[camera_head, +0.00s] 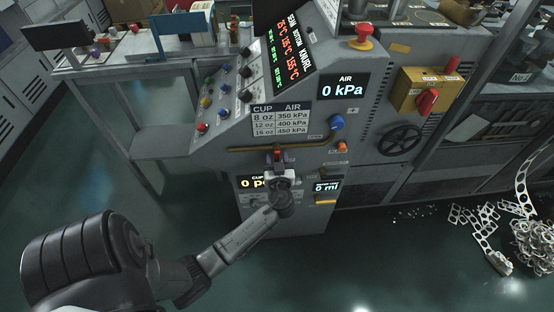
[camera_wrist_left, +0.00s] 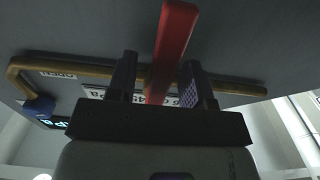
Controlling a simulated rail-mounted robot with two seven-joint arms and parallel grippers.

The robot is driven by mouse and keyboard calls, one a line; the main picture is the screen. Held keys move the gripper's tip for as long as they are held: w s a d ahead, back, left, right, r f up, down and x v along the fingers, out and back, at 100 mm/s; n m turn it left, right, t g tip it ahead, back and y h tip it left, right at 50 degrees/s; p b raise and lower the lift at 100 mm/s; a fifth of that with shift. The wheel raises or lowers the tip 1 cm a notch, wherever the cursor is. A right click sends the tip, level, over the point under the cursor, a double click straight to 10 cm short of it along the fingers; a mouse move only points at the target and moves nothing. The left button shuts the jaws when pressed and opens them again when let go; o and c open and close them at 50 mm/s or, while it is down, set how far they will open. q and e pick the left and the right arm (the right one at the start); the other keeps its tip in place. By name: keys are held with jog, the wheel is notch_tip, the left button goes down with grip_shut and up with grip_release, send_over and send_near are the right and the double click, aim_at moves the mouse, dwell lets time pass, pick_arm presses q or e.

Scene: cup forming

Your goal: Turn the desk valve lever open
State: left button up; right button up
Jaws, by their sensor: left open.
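The red valve lever (camera_head: 277,153) is on the front of the grey machine, at the yellow-brown pipe (camera_head: 240,149). My left gripper (camera_head: 279,159) is right at the lever, its arm coming from the lower left. In the left wrist view the red lever (camera_wrist_left: 174,40) runs down between the two dark fingers, which stand apart on either side of it. The gripper is open, with a gap showing to the left of the lever. The lever's lower end is hidden behind the gripper body. My right gripper is not in view.
An AIR display (camera_head: 343,87) reads 0 kPa. A blue knob (camera_head: 336,122) sits right of the pipe. A yellow box with a red handle (camera_head: 426,102) and a black handwheel (camera_head: 399,140) are further right. Scrap strips (camera_head: 483,222) lie on the floor at right.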

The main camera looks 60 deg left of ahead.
pick_arm(q)
jog(key=shift+c, duration=0.3)
grip_shut()
dwell(0.3)
